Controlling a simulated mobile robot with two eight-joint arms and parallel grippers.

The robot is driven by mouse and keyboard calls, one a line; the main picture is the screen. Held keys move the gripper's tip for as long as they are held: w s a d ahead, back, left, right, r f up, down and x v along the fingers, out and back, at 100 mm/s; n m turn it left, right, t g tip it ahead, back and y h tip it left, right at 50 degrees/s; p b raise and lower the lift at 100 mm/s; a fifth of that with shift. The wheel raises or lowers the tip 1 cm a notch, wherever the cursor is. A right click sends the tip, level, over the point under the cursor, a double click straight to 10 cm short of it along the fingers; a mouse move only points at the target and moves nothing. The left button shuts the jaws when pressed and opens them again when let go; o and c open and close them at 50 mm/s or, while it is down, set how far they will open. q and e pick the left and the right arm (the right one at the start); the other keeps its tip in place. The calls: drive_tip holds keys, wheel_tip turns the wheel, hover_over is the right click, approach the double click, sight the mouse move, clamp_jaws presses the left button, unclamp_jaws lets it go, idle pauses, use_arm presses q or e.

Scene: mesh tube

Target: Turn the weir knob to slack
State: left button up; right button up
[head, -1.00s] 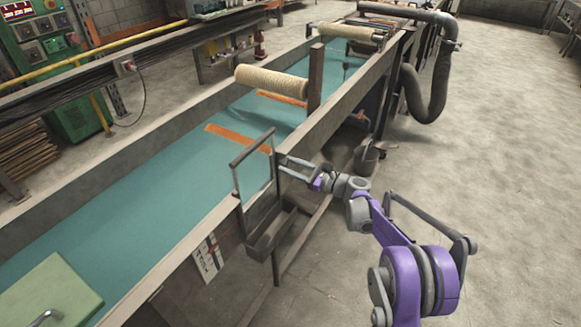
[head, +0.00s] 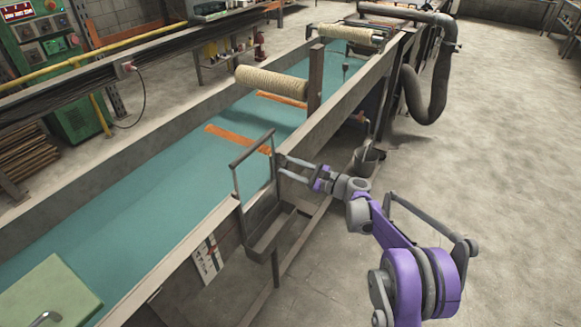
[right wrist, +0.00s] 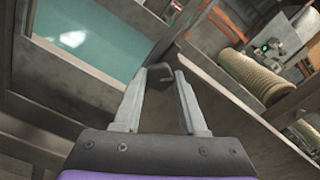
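The weir is an upright metal frame (head: 252,170) across the trough of teal liquid, at the near side wall. My right gripper (head: 281,165) is at the outer face of that wall, just right of the frame. In the right wrist view its two grey fingers (right wrist: 161,80) are spread apart. A small dark hooked piece (right wrist: 160,70), possibly the weir knob, shows between or just beyond the fingertips. I cannot tell whether the fingers touch it. In the head view I cannot make out the knob or its setting. My left gripper is not in view.
A metal chute (head: 270,238) hangs below the weir outside the trough. A pale roller (head: 271,83) spans the trough beyond the weir. A bucket (head: 367,160) stands beside the trough's outer side. A thick grey hose (head: 430,100) hangs farther back. The concrete floor at right is clear.

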drive_tip(key=o, duration=0.5)
drive_tip(key=shift+c, duration=0.2)
